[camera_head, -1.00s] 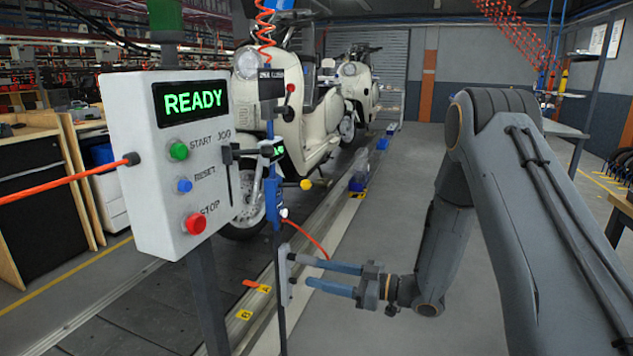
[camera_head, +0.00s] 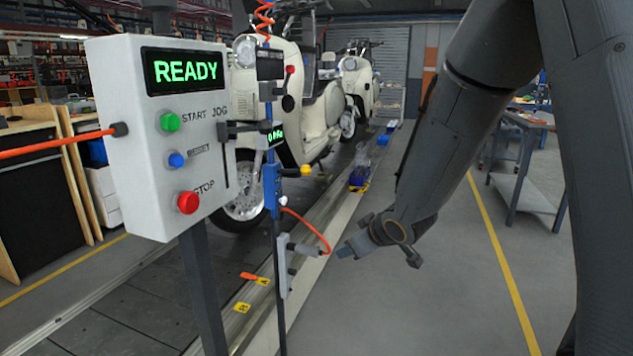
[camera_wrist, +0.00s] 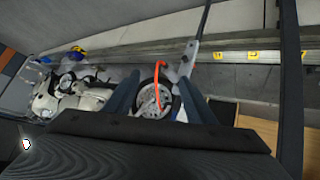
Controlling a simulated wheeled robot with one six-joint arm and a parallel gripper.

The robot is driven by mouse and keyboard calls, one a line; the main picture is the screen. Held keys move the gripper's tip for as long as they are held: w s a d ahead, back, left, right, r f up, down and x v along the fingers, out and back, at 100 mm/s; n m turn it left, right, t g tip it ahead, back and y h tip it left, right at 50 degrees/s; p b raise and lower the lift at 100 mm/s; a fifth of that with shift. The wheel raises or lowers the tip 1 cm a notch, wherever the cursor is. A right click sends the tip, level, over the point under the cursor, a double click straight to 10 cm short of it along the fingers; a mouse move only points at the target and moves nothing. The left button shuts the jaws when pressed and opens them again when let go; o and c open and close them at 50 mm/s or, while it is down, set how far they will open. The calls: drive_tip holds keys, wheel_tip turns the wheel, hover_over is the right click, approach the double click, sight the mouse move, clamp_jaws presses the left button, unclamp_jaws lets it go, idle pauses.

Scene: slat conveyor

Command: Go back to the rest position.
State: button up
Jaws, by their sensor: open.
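My gripper (camera_head: 343,252) is at the centre of the head view, below my bent arm, and is seen partly edge-on with its blue-grey fingers pointing left. In the wrist view its two fingers (camera_wrist: 157,90) stand apart with nothing held between them. It is to the right of a grey bracket (camera_head: 284,265) on a thin upright pole, with a small gap in the picture; the exact depth is unclear. An orange-red hose (camera_head: 318,232) curves from the pole close above the fingertips. It also shows between the fingers in the wrist view.
A white control box (camera_head: 165,140) showing READY stands at left with green, blue and red buttons. Cream scooters (camera_head: 300,110) stand on the slat conveyor (camera_head: 120,325) behind the pole. Grey floor (camera_head: 440,300) to the right is open up to a table (camera_head: 525,165).

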drive_tip(key=s+d+r+m+g+h+b, duration=0.1)
drive_tip(key=s+m+g+h+b, duration=0.55)
drive_tip(key=s, duration=2.65)
drive_tip(key=d+r+m+g+y+p, duration=0.1)
drive_tip(key=d+r+p, duration=0.7)
drive_tip(key=p, duration=1.1)
drive_tip(key=shift+s+d+r+g+y, duration=0.15)
drive_tip(key=shift+d+r+g+y, duration=0.2)
drive_tip(key=shift+g+y, duration=0.55)
